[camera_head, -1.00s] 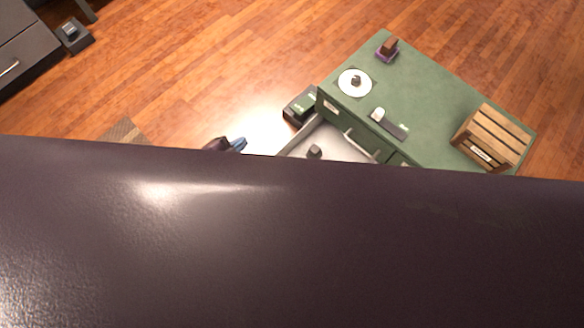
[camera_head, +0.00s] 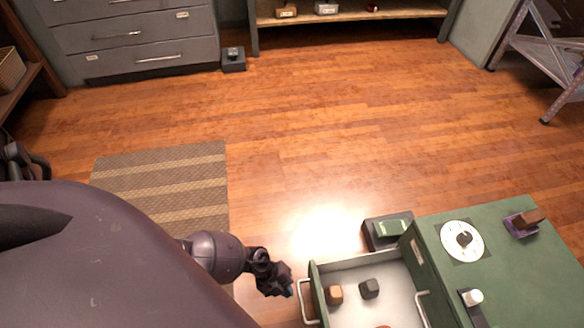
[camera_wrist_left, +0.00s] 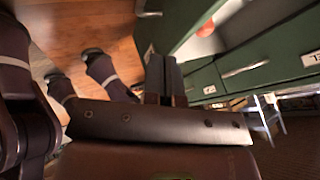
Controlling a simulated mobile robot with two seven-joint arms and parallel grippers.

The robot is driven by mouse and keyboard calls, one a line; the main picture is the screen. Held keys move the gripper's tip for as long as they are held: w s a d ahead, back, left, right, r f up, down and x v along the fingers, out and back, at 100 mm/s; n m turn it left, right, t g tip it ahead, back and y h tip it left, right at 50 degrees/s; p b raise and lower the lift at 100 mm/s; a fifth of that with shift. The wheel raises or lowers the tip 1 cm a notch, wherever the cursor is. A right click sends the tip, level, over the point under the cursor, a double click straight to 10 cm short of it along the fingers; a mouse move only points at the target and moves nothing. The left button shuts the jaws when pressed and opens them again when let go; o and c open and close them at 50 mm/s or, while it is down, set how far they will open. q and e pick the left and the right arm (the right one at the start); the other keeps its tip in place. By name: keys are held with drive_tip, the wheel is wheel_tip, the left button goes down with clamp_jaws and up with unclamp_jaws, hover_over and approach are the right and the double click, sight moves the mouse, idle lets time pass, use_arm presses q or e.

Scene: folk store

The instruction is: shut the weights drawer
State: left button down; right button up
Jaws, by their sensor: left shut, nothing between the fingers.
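The open drawer (camera_head: 345,267) is green with a pale inside and juts left from the green cabinet (camera_head: 530,270) in the head view. It holds a brown block (camera_head: 334,294), a dark block (camera_head: 369,288) and an orange thing cut off at the bottom edge. Its pale handle (camera_head: 304,303) is on its left face. My left gripper (camera_head: 290,289) is just left of this handle; I cannot tell whether they touch. In the left wrist view its fingers (camera_wrist_left: 164,77) are together and empty, with green drawer fronts beyond. My right gripper is not in view.
A white dial (camera_head: 462,241) and a purple holder (camera_head: 521,223) are on the cabinet top. A dark scale-like box (camera_head: 388,231) stands behind the drawer. A striped mat (camera_head: 165,180) and a wide clear wooden floor lie beyond. Grey drawers (camera_head: 130,40) stand at the back left.

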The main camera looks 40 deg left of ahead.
sight(318, 306)
use_arm(q)
drive_tip(key=w+d+f+b, duration=0.1)
drive_tip(key=d+f, duration=0.1)
drive_tip(key=w+d+f+b, duration=0.1)
drive_tip(key=d, duration=0.1)
drive_tip(key=w+d+f+b, duration=0.1)
drive_tip(key=d+f+b, duration=0.1)
drive_tip(key=shift+w+d+f, duration=0.25)
drive_tip(key=shift+w+f, duration=0.1)
drive_tip(key=shift+w, duration=0.05)
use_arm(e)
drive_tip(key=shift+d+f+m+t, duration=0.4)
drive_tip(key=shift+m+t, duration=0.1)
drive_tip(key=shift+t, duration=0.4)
use_arm(q)
drive_tip(key=shift+w, duration=0.1)
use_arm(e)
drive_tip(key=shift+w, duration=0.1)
